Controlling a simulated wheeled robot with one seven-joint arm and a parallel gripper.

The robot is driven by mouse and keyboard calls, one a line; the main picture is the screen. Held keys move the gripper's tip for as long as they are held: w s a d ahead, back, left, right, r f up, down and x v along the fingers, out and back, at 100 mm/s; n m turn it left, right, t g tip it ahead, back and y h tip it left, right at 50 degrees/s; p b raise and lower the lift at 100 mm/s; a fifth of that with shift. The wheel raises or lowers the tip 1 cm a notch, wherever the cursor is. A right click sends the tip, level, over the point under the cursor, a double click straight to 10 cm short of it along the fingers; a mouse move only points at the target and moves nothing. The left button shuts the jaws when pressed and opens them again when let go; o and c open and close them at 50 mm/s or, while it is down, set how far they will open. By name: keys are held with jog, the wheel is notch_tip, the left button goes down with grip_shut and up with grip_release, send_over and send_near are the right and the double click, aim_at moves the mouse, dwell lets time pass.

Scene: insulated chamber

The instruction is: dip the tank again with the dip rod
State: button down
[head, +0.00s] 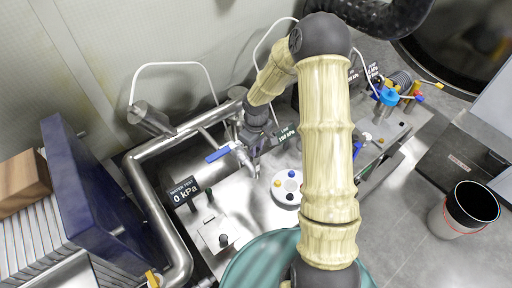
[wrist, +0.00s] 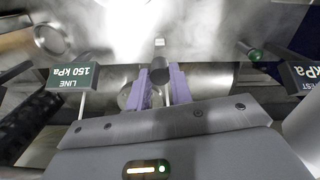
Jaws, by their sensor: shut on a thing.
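My gripper (head: 246,158) reaches down over the steel bench beside a blue lever (head: 218,155). In the wrist view its purple fingers (wrist: 160,88) are shut on a dark round-ended grip (wrist: 160,70), which looks like the handle of the dip rod. The rod's lower part is hidden or cannot be told apart from the steel behind it. I cannot make out the tank's opening, or whether the rod is in it.
A "0 kPa" sign (head: 184,191) and a white disc with coloured dots (head: 288,187) stand near my gripper. In the wrist view the "LINE 150 kPa" sign (wrist: 74,77) is at left. A thick steel pipe (head: 146,190) bends around the left. A bin (head: 464,210) stands at right.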

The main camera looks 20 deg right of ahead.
jog(key=c, duration=1.3)
grip_release()
jog(key=shift+o, duration=0.2)
notch_tip(320, 180, up, 17)
jog(key=b, duration=0.1)
jog(key=shift+r+b, duration=0.2)
jog(key=shift+b, duration=0.2)
jog(key=s+f+m+t, duration=0.2)
jog(key=s+m, duration=0.4)
jog(key=s, duration=1.1)
jog(key=shift+f+m+t, duration=0.3)
jog(key=shift+f+m, duration=0.1)
jog(key=shift+f, duration=0.25)
jog(key=shift+s, duration=0.1)
